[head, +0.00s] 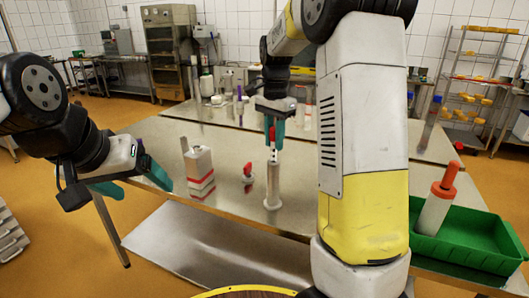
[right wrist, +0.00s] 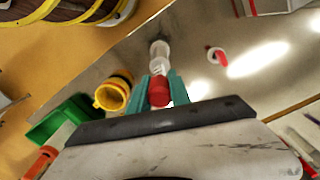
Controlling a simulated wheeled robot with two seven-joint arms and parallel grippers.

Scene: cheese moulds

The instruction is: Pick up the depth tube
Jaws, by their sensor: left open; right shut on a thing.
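The depth tube is a pale upright cylinder (head: 272,185) with a white upper part and a red top, standing on the steel table. My right gripper (head: 273,128) has its teal fingers closed around the red top from above. In the right wrist view the red top (right wrist: 158,91) sits between the two fingers, with the white and grey tube (right wrist: 160,50) beyond it. The tube's foot appears to be at the table; I cannot tell whether it touches. My left gripper (head: 140,181) is open and empty, off the table's left edge.
A white block with red bands (head: 198,165) and a small red-topped piece (head: 248,174) stand left of the tube. A green tray (head: 480,235) holds a red-handled white cylinder (head: 437,202) at right. A yellow cup-like thing (right wrist: 112,95) is near the tube.

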